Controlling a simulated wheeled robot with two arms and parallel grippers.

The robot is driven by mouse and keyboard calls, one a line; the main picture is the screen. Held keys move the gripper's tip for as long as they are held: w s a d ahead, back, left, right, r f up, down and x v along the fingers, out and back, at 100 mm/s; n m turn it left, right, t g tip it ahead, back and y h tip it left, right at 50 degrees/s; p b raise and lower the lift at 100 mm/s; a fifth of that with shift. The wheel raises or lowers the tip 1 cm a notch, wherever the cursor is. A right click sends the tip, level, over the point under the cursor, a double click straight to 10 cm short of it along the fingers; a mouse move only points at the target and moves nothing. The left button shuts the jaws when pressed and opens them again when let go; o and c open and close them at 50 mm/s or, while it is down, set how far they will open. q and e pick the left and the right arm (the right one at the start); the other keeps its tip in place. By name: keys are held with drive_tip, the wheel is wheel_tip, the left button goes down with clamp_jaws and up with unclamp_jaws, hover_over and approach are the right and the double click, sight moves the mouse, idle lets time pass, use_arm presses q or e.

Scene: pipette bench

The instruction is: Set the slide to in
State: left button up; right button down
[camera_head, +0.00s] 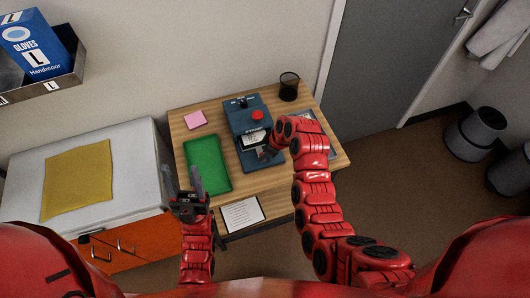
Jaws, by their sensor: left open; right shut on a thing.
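A blue machine (246,112) with a red button (258,115) stands on the wooden table. Its slide (251,139), with a pale label-like face, is at the machine's front part, below the button. My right gripper (265,153) reaches in from the right and is shut at the slide's front edge; the grip itself is small and partly hidden by my wrist. How far in or out the slide sits is hard to tell. My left gripper (183,174) is open and empty, fingers pointing up, in front of the green tray's left edge.
A green tray (207,164) lies left of the machine, and a pink pad (195,119) lies behind it. A black mesh cup (289,87) stands at the back right. A printed sheet (242,213) lies at the front edge. A grey tray (318,120) is partly behind my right arm.

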sight(257, 149)
idle(0.9)
drive_tip(key=w+b, duration=0.1)
drive_tip(key=b, duration=0.1)
drive_tip(key=w+a+b, duration=0.1)
drive_tip(key=w, duration=0.1)
drive_tip(key=shift+w+f+b, duration=0.2)
drive_tip(key=shift+w+b, duration=0.05)
drive_tip(key=shift+b, duration=0.15)
drive_tip(key=shift+w+r, duration=0.1)
drive_tip(key=shift+r, duration=0.25)
drive_tip(key=c, duration=0.9)
unclamp_jaws()
drive_tip(key=shift+a, duration=0.1)
drive_tip(key=o, duration=0.3)
drive_tip(key=shift+w, duration=0.1)
